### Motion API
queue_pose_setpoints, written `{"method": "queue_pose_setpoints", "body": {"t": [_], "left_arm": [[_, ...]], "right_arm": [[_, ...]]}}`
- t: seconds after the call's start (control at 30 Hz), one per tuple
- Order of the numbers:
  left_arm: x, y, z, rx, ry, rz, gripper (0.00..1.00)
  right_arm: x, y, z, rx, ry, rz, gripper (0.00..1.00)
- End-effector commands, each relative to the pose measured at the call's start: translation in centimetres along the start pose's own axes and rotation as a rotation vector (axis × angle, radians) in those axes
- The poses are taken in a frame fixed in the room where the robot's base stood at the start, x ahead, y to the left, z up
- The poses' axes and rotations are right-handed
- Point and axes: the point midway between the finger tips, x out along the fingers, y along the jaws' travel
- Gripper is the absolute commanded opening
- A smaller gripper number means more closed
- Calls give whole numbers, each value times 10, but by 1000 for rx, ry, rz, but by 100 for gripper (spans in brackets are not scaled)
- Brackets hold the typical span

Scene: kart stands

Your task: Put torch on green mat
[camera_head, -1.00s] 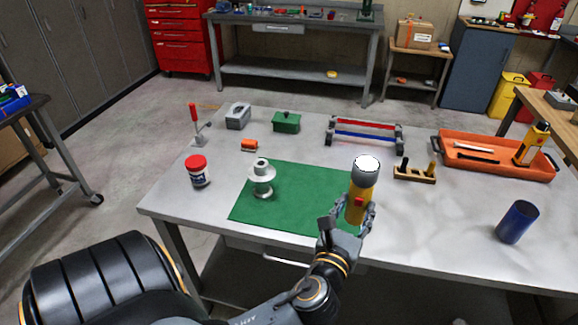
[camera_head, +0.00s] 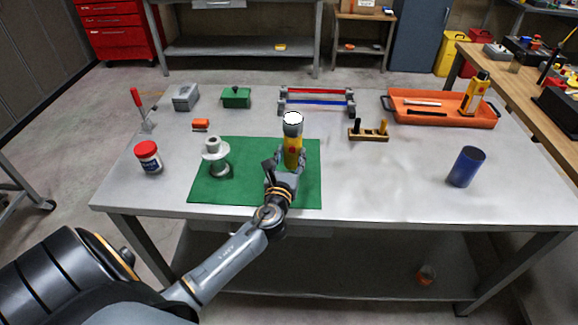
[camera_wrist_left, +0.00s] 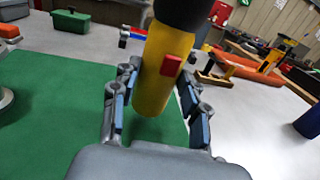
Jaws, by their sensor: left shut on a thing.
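The torch (camera_head: 293,148) has a yellow body, a red switch and a grey head with a white lens facing up. It is upright over the right part of the green mat (camera_head: 240,192). My left gripper (camera_head: 285,165) is shut on the torch's yellow body. In the left wrist view, the torch (camera_wrist_left: 152,92) stands between the fingers of my left gripper (camera_wrist_left: 155,105), with green mat (camera_wrist_left: 50,120) below and behind it. I cannot tell whether its base touches the mat. My right gripper is not in view.
A grey-white flanged part (camera_head: 217,160) stands on the mat's left part. A red-capped jar (camera_head: 148,158) is left of the mat. A wooden holder (camera_head: 368,135), a blue cup (camera_head: 466,167) and an orange tray (camera_head: 440,121) are to the right. The table's front right is clear.

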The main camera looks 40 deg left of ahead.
Motion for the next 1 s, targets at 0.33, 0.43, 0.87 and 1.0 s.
{"method": "queue_pose_setpoints", "body": {"t": [0.33,0.43,0.87,1.0], "left_arm": [[7,5,-39,1,-1,0,3],[7,5,-39,0,-1,0,3],[6,5,-43,0,1,0,68],[6,5,-43,1,1,0,68]], "right_arm": [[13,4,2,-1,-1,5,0],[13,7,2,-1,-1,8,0],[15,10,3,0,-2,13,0],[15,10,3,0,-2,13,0]]}}
